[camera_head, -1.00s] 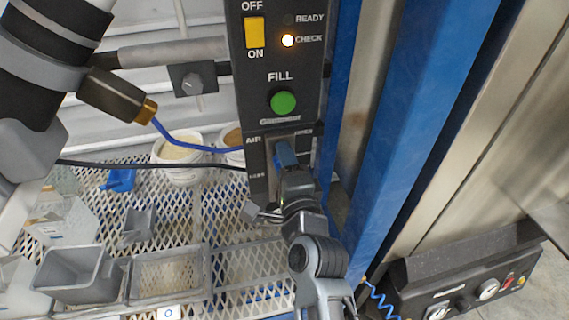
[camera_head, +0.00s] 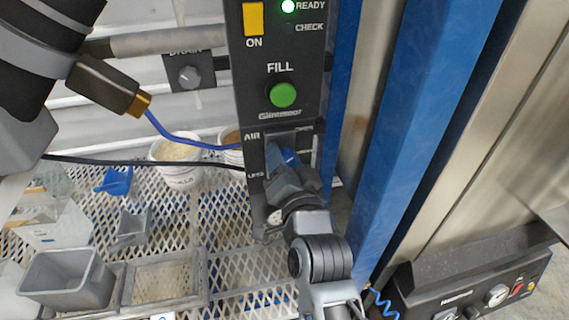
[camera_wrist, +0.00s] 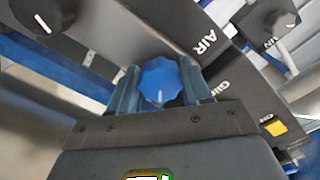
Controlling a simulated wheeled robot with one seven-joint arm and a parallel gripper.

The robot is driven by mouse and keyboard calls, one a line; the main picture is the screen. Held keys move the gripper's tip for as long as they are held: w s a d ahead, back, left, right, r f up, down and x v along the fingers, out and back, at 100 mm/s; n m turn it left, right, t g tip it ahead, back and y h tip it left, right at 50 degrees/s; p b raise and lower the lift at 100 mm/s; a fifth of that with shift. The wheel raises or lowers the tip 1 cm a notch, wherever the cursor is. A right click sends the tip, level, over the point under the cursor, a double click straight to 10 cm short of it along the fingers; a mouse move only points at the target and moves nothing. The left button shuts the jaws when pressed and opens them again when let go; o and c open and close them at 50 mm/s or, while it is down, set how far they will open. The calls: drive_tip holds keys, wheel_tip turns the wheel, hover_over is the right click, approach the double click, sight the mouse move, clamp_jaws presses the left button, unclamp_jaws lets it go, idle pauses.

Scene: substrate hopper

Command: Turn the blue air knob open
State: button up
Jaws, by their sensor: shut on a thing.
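The blue air knob (camera_wrist: 160,82) sits on the black control panel (camera_head: 285,35) beside the AIR label. In the wrist view it lies between my two fingers, its white pointer mark toward the lower edge. My gripper (camera_wrist: 158,90) is shut on the knob. In the head view my gripper (camera_head: 284,160) reaches the panel's lower part and covers much of the knob. The READY lamp (camera_head: 288,6) glows green and the CHECK lamp is dark.
A green FILL button (camera_head: 283,94) and a yellow switch (camera_head: 253,18) are above the knob. A DRAIN knob (camera_head: 189,77) is to the left. A blue post (camera_head: 400,150) stands close on the right. Buckets and grey bins (camera_head: 70,279) stand on the mesh shelf below.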

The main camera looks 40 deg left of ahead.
drive_tip(key=shift+f+n, duration=0.15)
drive_tip(key=shift+n, duration=0.45)
drive_tip(key=shift+n+b, duration=0.3)
drive_tip(key=o, duration=1.1)
drive_tip(key=shift+c, duration=0.2)
drive_tip(key=shift+d, duration=0.1)
drive_tip(key=v, duration=0.7)
drive_tip(key=shift+s+d, duration=0.15)
drive_tip(key=shift+s, duration=0.15)
